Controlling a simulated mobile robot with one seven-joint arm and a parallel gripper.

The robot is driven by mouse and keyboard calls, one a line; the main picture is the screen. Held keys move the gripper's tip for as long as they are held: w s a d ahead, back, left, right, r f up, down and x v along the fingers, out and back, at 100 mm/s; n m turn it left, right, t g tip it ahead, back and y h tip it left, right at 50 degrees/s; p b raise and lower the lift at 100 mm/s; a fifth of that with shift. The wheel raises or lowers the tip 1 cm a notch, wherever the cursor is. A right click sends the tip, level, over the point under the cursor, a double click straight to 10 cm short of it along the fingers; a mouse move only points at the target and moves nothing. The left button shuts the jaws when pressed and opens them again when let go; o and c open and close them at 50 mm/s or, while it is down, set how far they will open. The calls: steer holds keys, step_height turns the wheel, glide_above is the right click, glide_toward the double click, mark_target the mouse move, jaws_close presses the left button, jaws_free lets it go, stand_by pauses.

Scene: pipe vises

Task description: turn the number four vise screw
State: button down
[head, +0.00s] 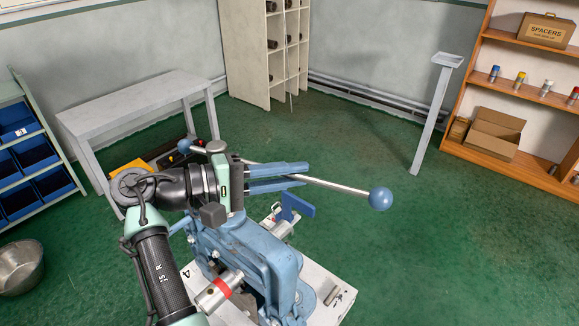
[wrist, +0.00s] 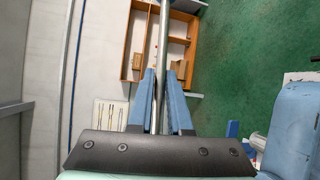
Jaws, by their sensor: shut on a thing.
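The blue vise (head: 240,247) stands on a white base (head: 325,284) marked "4" in the head view. Its long steel handle bar (head: 338,187) slopes down to the right above the vise, with a blue ball end (head: 380,199) at the right and another (head: 184,146) at the left. My gripper (head: 305,176) reaches in from the left, its blue fingers shut on the handle bar. In the wrist view the bar (wrist: 164,35) runs between the fingers (wrist: 160,76). My arm and wrist hide the screw and part of the bar.
A grey pipe with a red band (head: 222,288) runs through the vise. A grey post stand (head: 432,110) and wooden shelf (head: 480,158) stand right. Green floor is open to the right.

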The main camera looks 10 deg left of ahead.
steer(key=shift+a+r, duration=0.3)
steer(key=shift+r, duration=0.2)
steer(key=c, duration=0.9)
jaws_free()
steer(key=shift+s, duration=0.1)
steer(key=shift+o, duration=0.3)
steer(key=shift+f, duration=0.15)
steer(key=shift+f, duration=0.1)
steer(key=b+v, duration=0.4)
steer(key=v, duration=0.9)
